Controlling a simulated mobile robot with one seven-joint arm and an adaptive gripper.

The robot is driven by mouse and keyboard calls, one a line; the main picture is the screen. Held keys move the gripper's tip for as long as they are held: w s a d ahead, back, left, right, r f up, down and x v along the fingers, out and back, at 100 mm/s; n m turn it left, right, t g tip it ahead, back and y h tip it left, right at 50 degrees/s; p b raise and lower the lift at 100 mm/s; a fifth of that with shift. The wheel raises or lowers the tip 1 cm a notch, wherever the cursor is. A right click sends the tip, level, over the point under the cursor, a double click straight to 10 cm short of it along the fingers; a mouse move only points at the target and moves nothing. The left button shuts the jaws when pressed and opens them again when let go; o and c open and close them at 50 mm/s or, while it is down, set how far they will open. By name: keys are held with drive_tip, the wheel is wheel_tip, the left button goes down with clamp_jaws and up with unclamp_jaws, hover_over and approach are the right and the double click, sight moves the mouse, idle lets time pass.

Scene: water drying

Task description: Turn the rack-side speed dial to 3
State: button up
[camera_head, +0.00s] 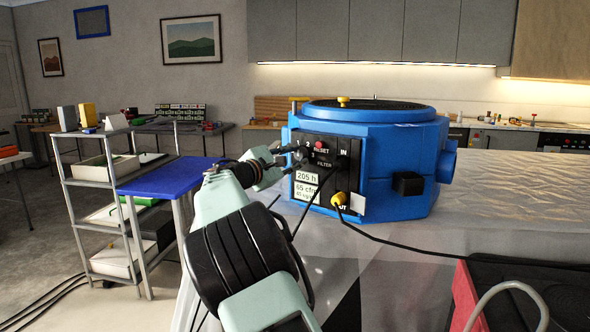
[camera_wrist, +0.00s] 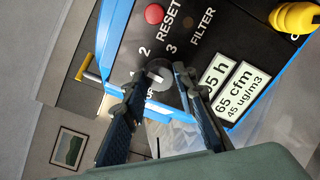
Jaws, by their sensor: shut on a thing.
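A blue air-cleaner unit (camera_head: 400,180) stands on a surface, with a black control panel on its near face. The dark round speed dial (camera_wrist: 157,68) is at the panel's rack side, with the numbers 1, 2 and 3 around it. Its pointer cannot be made out. My gripper (camera_head: 284,157) reaches the panel from the left. In the wrist view my gripper (camera_wrist: 156,80) has its two fingers on either side of the dial, shut on it. In the head view the fingers mostly hide the dial.
A red RESET button (camera_wrist: 154,14) and a FILTER light sit by the dial. A yellow plug (camera_head: 340,199) and black cables are on the panel's lower right. A grey rack (camera_head: 72,205) and a blue-topped table (camera_head: 172,177) stand to the left.

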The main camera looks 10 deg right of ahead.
drive_tip(key=m+b, duration=0.3)
drive_tip(key=shift+f+m+b, duration=0.3)
drive_tip(key=shift+m+b, duration=0.05)
drive_tip(key=shift+m, duration=0.05)
drive_tip(key=m+b, duration=0.4)
drive_tip(key=shift+m, duration=0.3)
drive_tip(key=m+b, duration=0.3)
drive_tip(key=m, duration=0.1)
drive_tip(key=shift+r, duration=0.1)
drive_tip(key=shift+r+m+b, duration=0.15)
drive_tip(key=shift+m+b, duration=0.8)
drive_tip(key=shift+m, duration=1.25)
drive_tip(key=o, duration=1.2)
drive_tip(key=shift+c, duration=0.2)
drive_tip(key=shift+a, duration=0.1)
drive_tip(key=v, duration=1.2)
